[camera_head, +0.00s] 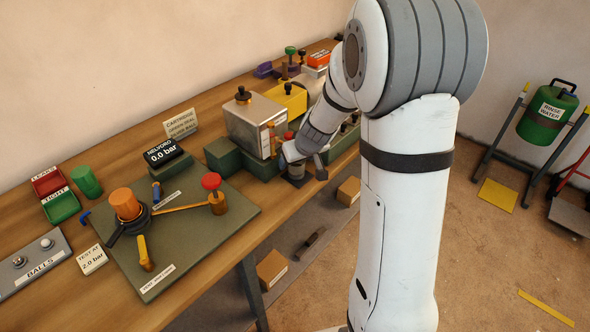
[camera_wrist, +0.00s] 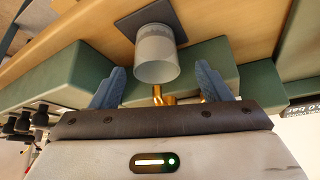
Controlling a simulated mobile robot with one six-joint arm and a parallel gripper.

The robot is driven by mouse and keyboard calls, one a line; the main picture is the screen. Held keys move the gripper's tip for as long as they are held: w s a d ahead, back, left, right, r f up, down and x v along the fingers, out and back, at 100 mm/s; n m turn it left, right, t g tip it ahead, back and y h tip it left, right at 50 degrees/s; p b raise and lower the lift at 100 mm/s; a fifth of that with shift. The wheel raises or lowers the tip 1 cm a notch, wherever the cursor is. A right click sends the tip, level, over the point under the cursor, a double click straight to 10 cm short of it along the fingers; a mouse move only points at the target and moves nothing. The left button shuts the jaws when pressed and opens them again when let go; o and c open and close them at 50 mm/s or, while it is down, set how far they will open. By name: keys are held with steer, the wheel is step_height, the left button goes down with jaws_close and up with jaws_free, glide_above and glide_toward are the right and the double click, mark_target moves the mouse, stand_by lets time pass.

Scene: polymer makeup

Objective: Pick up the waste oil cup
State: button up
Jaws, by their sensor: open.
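The waste oil cup (camera_wrist: 157,62) is a pale grey, translucent cylinder in the wrist view. It is on a dark square pad (camera_wrist: 180,22) on the wooden bench. My gripper (camera_wrist: 160,72) is open, with one blue-grey finger on each side of the cup's near end. Gaps show between the cup and both fingers, and nothing is held. In the head view, my gripper (camera_head: 302,166) is low at the bench's front edge, beside the green blocks. The cup is small and mostly hidden by my gripper there.
A brass fitting (camera_wrist: 164,97) shows between my fingers, just beyond the cup, in front of a green block (camera_wrist: 198,62). A metal box (camera_head: 252,125) stands behind my gripper on the bench. A green plate (camera_head: 190,250) with an orange-topped valve fills the nearer bench.

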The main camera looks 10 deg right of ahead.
steer(key=x, duration=0.4)
steer(key=shift+d+f+b, duration=0.15)
steer(key=shift+d+b, duration=0.1)
steer(key=shift+b, duration=0.15)
steer(key=shift+c, duration=0.3)
steer(key=c, duration=1.1)
steer(key=shift+o, duration=0.2)
